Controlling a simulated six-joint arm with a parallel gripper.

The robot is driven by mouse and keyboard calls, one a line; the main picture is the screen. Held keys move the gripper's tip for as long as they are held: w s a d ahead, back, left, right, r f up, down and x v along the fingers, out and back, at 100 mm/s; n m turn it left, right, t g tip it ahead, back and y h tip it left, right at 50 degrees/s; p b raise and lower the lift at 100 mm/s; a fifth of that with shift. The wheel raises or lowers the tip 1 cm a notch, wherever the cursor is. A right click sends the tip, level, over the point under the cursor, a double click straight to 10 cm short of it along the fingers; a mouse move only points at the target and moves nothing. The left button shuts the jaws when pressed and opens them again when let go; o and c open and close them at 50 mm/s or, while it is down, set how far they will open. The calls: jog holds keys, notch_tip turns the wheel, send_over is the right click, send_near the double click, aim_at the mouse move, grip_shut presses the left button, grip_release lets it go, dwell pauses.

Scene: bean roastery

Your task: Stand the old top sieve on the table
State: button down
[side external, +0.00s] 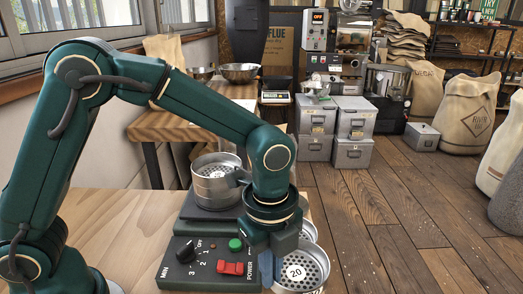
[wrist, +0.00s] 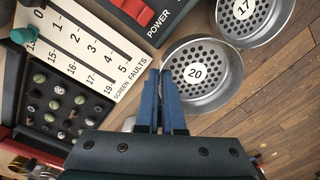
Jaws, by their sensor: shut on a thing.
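A round metal sieve (wrist: 196,73) with a perforated floor and a white label reading 20 is in the wrist view; it also shows at the bottom of the side view (side external: 312,268). My gripper (wrist: 166,76) is shut on its rim at the left. The sieve is open side toward the wrist camera, and I cannot tell whether anything supports it. A second sieve labelled 17 (wrist: 245,9) is just beyond it. The shaker (side external: 200,262), with a black knob, green button and red switch, stands on the table (side external: 110,215) and carries more metal sieves (side external: 214,188).
Wooden floor (side external: 390,215) lies right of the table. Grey bins (side external: 353,153) and sacks (side external: 467,118) stand farther back.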

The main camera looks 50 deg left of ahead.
aim_at(273, 289)
jog(key=shift+d+f, duration=0.2)
jog(key=shift+d, duration=0.1)
jog(key=shift+f, duration=2)
jog(key=c, duration=1)
grip_release()
jog(key=shift+f, duration=0.1)
jog(key=shift+c, duration=0.2)
